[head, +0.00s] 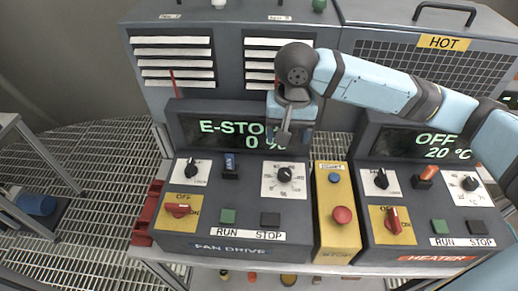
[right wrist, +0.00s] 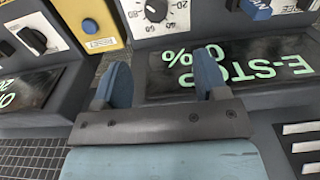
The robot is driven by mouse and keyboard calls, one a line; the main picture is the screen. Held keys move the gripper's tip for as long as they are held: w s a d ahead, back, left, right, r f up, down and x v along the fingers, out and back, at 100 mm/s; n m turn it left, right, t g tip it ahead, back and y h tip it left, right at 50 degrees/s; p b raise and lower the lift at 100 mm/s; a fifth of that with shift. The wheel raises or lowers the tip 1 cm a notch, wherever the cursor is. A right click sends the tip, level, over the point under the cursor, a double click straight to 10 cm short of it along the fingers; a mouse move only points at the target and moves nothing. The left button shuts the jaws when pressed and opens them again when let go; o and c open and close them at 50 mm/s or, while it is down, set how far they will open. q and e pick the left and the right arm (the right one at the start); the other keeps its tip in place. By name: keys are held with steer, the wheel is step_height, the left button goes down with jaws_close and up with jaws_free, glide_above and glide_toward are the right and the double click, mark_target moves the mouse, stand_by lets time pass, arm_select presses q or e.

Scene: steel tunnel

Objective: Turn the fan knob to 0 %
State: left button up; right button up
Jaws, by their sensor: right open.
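The fan knob (head: 285,174) is a black round dial on a white scale plate, on the FAN DRIVE panel (head: 180,236). Its pointer is too small to read surely. It also shows at the top of the right wrist view (right wrist: 155,10). The fan display (head: 228,134) reads E-STOP and 0 %, partly hidden by my right gripper. My right gripper (head: 284,138) hangs in front of this display, above and apart from the knob. In the right wrist view its blue fingers (right wrist: 163,78) are spread with nothing between them. My left gripper is not in view.
A yellow box (head: 331,238) with a red mushroom button (head: 342,215) and a blue button (head: 335,178) stands right of the fan panel. Further right is the heater panel (head: 420,225), its display (head: 425,143) reading OFF, 20 °C. A blue-capped switch (head: 230,162) is left of the knob.

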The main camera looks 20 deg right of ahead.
mark_target(285, 173)
steer(key=f, duration=0.4)
steer(key=f+p, duration=0.1)
steer(key=f, duration=0.7)
steer(key=shift+s+d+p, duration=0.2)
steer(key=shift+s+p, duration=0.1)
steer(key=shift+f, duration=0.6)
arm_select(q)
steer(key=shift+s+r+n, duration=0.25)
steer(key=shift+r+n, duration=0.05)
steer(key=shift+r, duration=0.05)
arm_select(e)
steer(key=c, duration=0.3)
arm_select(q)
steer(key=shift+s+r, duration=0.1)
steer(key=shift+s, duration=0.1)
arm_select(e)
steer(key=c, duration=0.6)
